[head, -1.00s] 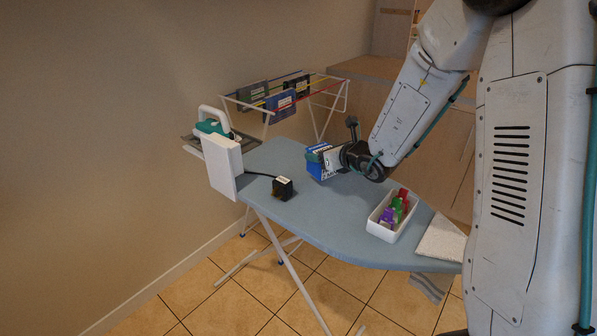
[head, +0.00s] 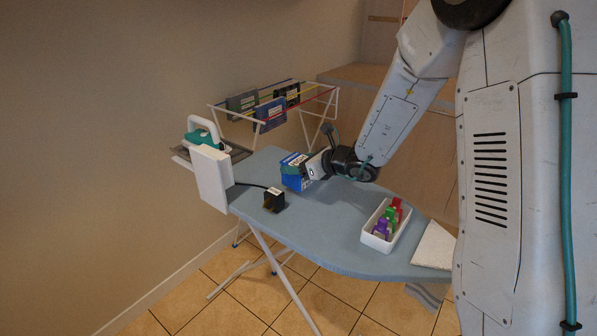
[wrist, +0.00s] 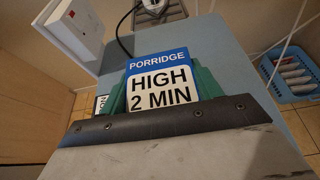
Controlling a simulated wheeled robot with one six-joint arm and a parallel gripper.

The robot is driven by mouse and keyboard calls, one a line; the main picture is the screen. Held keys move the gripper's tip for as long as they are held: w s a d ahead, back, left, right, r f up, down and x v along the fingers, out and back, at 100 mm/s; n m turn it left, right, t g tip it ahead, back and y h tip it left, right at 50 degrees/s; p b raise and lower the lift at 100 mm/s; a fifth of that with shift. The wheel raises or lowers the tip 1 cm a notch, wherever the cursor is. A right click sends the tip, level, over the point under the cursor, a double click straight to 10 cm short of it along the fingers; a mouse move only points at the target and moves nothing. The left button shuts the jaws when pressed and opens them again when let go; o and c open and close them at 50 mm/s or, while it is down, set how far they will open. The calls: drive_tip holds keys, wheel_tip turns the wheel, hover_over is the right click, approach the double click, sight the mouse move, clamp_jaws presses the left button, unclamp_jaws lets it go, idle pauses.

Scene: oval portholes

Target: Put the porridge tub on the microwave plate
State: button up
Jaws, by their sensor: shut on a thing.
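The porridge tub (head: 293,173) is a blue and white box over the far middle of the ironing board. In the wrist view its label (wrist: 158,82) reads "PORRIDGE HIGH 2 MIN". My gripper (head: 311,167) is shut on the tub, with teal fingers at both sides of it in the wrist view. I cannot tell whether the tub's underside touches the board. I cannot make out a microwave plate in either view.
The ironing board (head: 315,232) has a white upright panel (head: 211,178) and an iron (head: 204,130) at its left end. A dark labelled block (head: 273,199), a white tray (head: 372,239) of coloured bottles and a pale cloth (head: 434,245) lie on it. A drying rack (head: 330,98) stands behind.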

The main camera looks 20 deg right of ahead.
drive_tip(key=shift+f, duration=1.1)
drive_tip(key=shift+f, duration=0.2)
drive_tip(key=o, duration=1.1)
drive_tip(key=shift+o, duration=0.4)
drive_tip(key=shift+r, duration=0.1)
